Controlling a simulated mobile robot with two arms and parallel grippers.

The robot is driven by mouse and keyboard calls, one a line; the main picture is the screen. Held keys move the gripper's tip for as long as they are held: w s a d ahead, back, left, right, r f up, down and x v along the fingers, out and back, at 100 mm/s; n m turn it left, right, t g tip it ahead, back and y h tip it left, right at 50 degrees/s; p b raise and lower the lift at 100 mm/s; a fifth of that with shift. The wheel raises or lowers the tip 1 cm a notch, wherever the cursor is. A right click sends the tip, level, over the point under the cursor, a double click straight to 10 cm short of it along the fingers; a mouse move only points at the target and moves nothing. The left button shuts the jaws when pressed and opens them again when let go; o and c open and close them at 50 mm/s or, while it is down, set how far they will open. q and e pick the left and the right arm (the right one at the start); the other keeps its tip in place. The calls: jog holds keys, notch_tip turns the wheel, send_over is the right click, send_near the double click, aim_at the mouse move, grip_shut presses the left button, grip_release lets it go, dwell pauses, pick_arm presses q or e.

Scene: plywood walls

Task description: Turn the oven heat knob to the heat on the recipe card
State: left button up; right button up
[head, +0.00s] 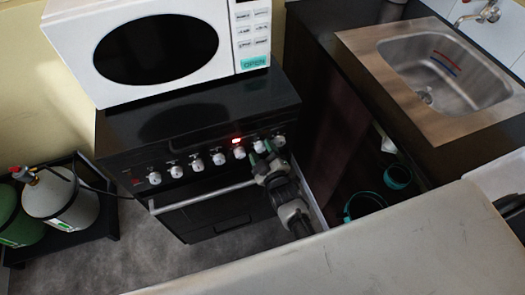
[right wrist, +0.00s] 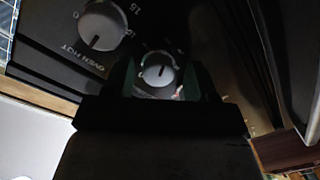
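The black oven (head: 215,200) has a row of several white knobs along its front, with a small red display above them. My right gripper (head: 264,153) is at the right end of this row, its green fingers spread apart. In the right wrist view, a white knob (right wrist: 158,72) with a dark pointer mark lies between the fingers of my right gripper (right wrist: 158,82). Whether the fingers touch it is not clear. Another knob (right wrist: 103,27) with numbers around it and upside-down "OVEN HOT" lettering is to the left. I see no recipe card. My left gripper is not in view.
A white microwave (head: 160,45) stands on the cooker top. A wooden counter with a steel sink (head: 430,75) is at the right. A pale worktop (head: 340,255) crosses the front, close to my right arm. Gas cylinders (head: 60,200) stand at the left.

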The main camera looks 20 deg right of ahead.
jog(key=shift+r, duration=0.1)
jog(key=s, duration=1)
jog(key=shift+s+d, duration=0.4)
jog(key=s+f+m+g, duration=0.1)
jog(key=s+f+g, duration=0.35)
jog(key=f, duration=0.55)
jog(key=s+f+m+g, duration=0.25)
jog(key=s+f, duration=0.35)
jog(key=f, duration=0.4)
jog(key=s+d+f+m+g, duration=0.1)
jog(key=s+d+f+g, duration=0.1)
jog(key=s, duration=0.5)
jog(key=s+d+f+m+g, duration=0.1)
jog(key=s+d+f+g, duration=0.2)
jog(key=s+f, duration=0.3)
jog(key=s+d+f+m+g+h, duration=0.1)
jog(key=s+f+g, duration=0.3)
jog(key=s, duration=0.5)
jog(key=shift+s+d+f+g, duration=0.3)
jog(key=shift+d+f, duration=0.25)
jog(key=shift+d, duration=0.3)
